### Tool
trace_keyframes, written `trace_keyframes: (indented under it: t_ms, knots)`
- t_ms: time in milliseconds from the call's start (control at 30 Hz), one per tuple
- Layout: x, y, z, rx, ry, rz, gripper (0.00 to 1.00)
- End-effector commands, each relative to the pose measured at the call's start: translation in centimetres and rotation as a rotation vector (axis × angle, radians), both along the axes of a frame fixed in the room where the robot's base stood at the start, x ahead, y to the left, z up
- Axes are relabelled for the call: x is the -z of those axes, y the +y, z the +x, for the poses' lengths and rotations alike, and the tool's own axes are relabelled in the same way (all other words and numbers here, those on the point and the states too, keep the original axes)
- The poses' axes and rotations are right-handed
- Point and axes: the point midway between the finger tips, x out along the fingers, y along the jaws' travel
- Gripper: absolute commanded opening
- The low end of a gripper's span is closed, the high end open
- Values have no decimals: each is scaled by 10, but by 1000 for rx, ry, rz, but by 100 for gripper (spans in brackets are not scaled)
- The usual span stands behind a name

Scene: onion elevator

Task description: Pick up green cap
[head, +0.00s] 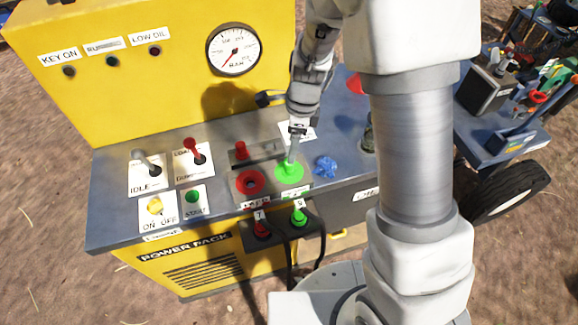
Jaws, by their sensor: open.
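The green cap (289,174) is a bright green disc with a raised middle on the grey top of the yellow power pack. It sits right of a red ring-shaped piece (249,183) and left of a blue knob (326,166). My gripper (291,157) points down directly over the green cap, its tip close to the raised middle. The fingers are thin and seen edge-on, open. I cannot tell whether they touch the cap. My arm hides part of the panel to the right.
Idle lever (144,162) and red-handled lever (196,150) stand to the left on the panel. Red (261,227) and green (299,215) plugs with black cables are in front. A pressure gauge (234,50) is on the yellow back wall. A cluttered cart (500,139) stands right.

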Motion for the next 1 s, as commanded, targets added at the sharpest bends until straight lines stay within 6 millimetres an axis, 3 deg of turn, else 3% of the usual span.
trace_keyframes:
  t_ms: [100,367,700,1000]
  knots:
    - [21,2,0,0,3,-1,70]
    - [37,4,1,1,1,0,70]
    - [78,9,7,-1,1,-1,70]
    - [83,10,8,-1,-2,0,70]
